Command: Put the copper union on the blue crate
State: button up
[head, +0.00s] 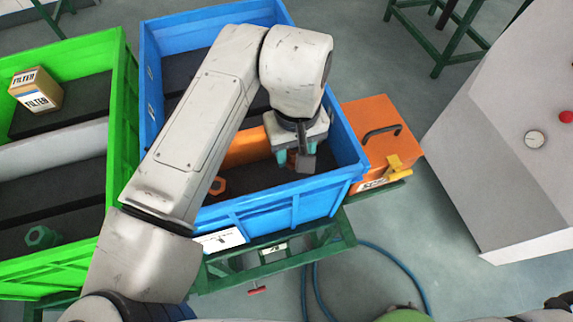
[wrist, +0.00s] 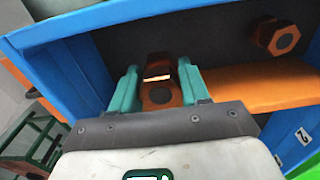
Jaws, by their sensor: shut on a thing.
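My gripper (head: 295,160) points down inside the blue crate (head: 275,212), near its front right corner. In the wrist view its teal fingers (wrist: 158,88) are shut on a copper union (wrist: 160,97), with one finger on each side. The union is low over the dark crate floor; I cannot tell whether it touches it. In the head view my gripper mostly hides the union. A second copper-coloured hex fitting (head: 217,185) lies in the crate to the left; it also shows in the wrist view (wrist: 280,38).
An orange divider (head: 245,148) crosses the blue crate. A green crate (head: 75,270) at left holds a filter box (head: 36,92) and a green fitting (head: 42,237). An orange toolbox (head: 375,135) stands right of the blue crate. A grey cabinet (head: 505,150) is further right.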

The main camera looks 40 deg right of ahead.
jog(key=shift+f, duration=3.2)
jog(key=shift+f, duration=0.15)
jog(key=o, duration=1.1)
notch_tip(320, 180, up, 12)
jog(key=shift+r, duration=0.2)
jog(key=shift+s+f, duration=0.1)
